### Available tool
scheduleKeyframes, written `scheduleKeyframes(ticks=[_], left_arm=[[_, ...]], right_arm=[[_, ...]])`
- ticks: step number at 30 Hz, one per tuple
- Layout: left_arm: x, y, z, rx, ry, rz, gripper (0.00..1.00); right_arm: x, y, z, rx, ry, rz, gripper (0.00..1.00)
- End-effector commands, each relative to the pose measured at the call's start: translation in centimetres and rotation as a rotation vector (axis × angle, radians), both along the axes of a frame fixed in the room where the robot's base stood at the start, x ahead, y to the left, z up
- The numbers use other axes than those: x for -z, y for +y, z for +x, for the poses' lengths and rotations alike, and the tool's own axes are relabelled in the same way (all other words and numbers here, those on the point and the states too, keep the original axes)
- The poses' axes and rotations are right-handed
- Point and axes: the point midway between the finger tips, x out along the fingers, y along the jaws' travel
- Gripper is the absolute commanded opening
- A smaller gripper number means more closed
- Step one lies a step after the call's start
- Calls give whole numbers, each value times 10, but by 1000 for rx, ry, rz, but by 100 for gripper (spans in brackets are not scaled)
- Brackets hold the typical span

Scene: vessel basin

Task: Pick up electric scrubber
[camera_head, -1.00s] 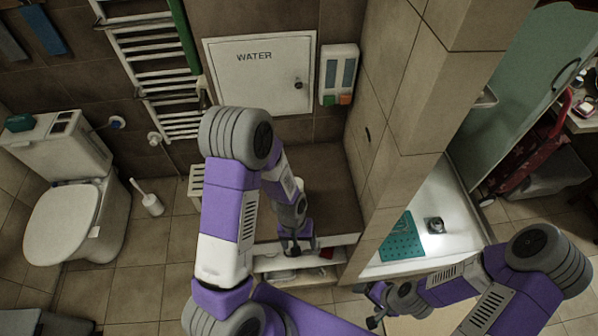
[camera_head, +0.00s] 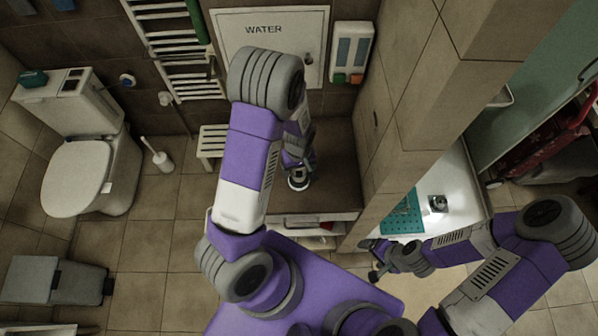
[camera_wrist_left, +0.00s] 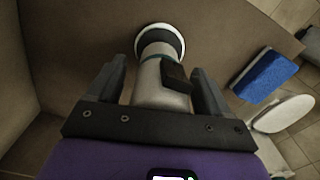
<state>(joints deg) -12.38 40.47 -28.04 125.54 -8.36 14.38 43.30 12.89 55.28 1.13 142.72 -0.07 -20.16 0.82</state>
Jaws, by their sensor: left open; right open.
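The electric scrubber (camera_wrist_left: 160,80) has a pale grey body, a teal ring, a black part on its side and a round white head. In the left wrist view it lies between the two dark fingers of my left gripper (camera_wrist_left: 157,82), which are open around it. In the head view a bit of the scrubber's white head (camera_head: 298,184) shows at the end of my left arm, above the brown top; the arm hides the rest. My right gripper (camera_head: 373,262) is open and empty, low in front of the tiled pillar, far from the scrubber.
The brown top (camera_head: 335,190) ends at a tiled pillar (camera_head: 408,110) on the right. A blue sponge (camera_wrist_left: 265,76) and a white oval thing (camera_wrist_left: 283,113) lie beside it, lower down. A white stool (camera_head: 211,143), toilet brush (camera_head: 161,160) and toilet (camera_head: 85,170) stand to the left.

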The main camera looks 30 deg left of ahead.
Motion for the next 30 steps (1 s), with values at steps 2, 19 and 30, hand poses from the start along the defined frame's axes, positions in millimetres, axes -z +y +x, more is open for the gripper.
scheduleKeyframes(ticks=[2, 19, 30], left_arm=[[3, 0, 0, 0, -1, -1, 80], [2, 0, 0, 1, -1, 0, 21], [-11, -1, 2, 2, -5, -1, 19]], right_arm=[[0, 0, 0, 0, -1, 0, 84], [0, 0, 0, 0, -1, 0, 84], [-1, 0, 0, 0, -1, 0, 84]])
